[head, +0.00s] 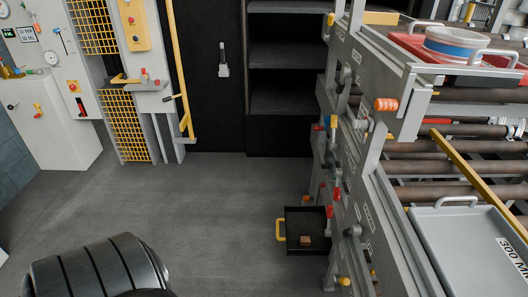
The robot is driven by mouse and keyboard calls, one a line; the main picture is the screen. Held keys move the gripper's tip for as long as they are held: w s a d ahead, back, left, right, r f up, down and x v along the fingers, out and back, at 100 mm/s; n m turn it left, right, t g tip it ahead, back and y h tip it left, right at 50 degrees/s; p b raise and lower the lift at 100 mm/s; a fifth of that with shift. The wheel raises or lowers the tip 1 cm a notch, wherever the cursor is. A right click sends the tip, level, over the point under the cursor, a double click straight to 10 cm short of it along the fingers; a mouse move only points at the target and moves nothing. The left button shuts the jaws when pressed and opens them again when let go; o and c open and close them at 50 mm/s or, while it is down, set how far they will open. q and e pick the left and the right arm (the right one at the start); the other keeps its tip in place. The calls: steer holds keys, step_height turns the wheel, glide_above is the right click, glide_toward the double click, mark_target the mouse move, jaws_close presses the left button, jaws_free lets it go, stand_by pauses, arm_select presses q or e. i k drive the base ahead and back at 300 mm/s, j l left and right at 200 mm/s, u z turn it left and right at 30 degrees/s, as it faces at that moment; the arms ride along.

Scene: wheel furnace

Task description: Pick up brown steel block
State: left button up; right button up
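A small brown block (305,239) lies in a dark open tray (318,218) low down, at the foot of the grey rack. The tray has a yellow handle (281,230) on its left side. The block looks small and its details are hard to make out. Neither of my grippers shows in the head view, so I cannot see whether they are open or shut.
A grey rack (402,97) with levers and knobs rises right of the tray. Beside it are rollers (450,167), a grey tray (470,250) and a red tray (404,42). Dark shelves (287,60) stand behind. Grey floor (215,215) left of the dark tray is clear.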

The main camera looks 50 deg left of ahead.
mark_target(304, 240)
steer(key=u, duration=1.05)
steer(key=i+z, duration=0.1)
steer(key=z, duration=0.45)
steer(key=i+j+z, duration=0.35)
steer(key=j, duration=0.3)
steer(key=i+j+z, duration=0.2)
steer(key=j, duration=0.15)
steer(key=j+z, duration=0.2)
steer(key=j, duration=0.15)
